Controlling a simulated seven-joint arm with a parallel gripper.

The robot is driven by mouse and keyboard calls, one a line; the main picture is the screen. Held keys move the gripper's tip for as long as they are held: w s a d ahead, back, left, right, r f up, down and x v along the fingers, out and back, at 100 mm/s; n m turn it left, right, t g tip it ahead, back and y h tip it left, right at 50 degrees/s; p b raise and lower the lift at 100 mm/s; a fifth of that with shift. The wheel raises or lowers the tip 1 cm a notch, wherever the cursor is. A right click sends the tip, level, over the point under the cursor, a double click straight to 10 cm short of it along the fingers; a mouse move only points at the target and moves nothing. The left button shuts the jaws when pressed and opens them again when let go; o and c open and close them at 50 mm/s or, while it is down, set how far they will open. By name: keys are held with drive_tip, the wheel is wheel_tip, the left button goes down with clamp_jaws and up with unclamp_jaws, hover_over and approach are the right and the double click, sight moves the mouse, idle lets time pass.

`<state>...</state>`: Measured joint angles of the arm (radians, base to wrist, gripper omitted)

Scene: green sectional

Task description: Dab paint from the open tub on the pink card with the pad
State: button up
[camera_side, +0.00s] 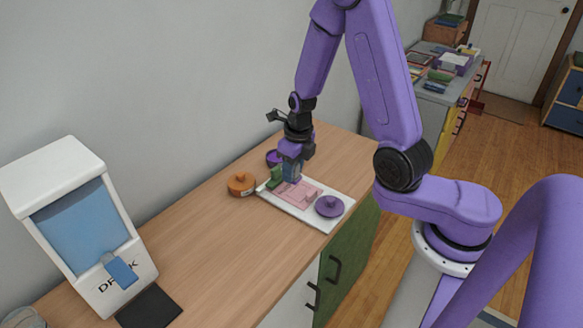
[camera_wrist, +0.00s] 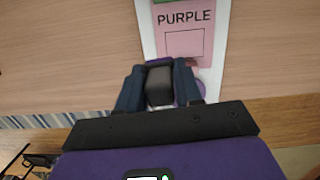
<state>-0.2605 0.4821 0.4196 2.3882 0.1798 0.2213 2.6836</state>
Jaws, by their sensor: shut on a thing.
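My gripper (camera_side: 292,175) is shut on a dark grey block, the pad (camera_wrist: 159,87), which sits between its blue-grey fingers in the wrist view. A purple edge shows along the pad's far side. The pink card (camera_wrist: 186,38) has the word PURPLE and an outlined square. It lies on a white board (camera_side: 322,222), and my gripper is over its far-left part in the side view (camera_side: 299,193); I cannot tell whether the pad touches anything. A purple tub (camera_side: 273,157) stands behind my gripper, partly hidden; its inside is unclear.
A purple knobbed lid (camera_side: 330,206) lies on the board's right part. An orange tub with a knobbed lid (camera_side: 241,183) stands left of the board. A green piece (camera_side: 276,177) is beside my gripper. A white drink dispenser (camera_side: 85,220) stands front left. The counter between is clear.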

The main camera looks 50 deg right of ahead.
sight(291, 200)
drive_tip(key=shift+f, duration=3.8)
drive_tip(key=shift+d+f, duration=0.2)
drive_tip(key=shift+d, duration=4)
drive_tip(key=shift+a, duration=4.25)
drive_tip(key=shift+w+d, duration=0.15)
drive_tip(key=shift+d, duration=4.05)
drive_tip(key=shift+a, duration=4.1)
drive_tip(key=shift+r, duration=4.05)
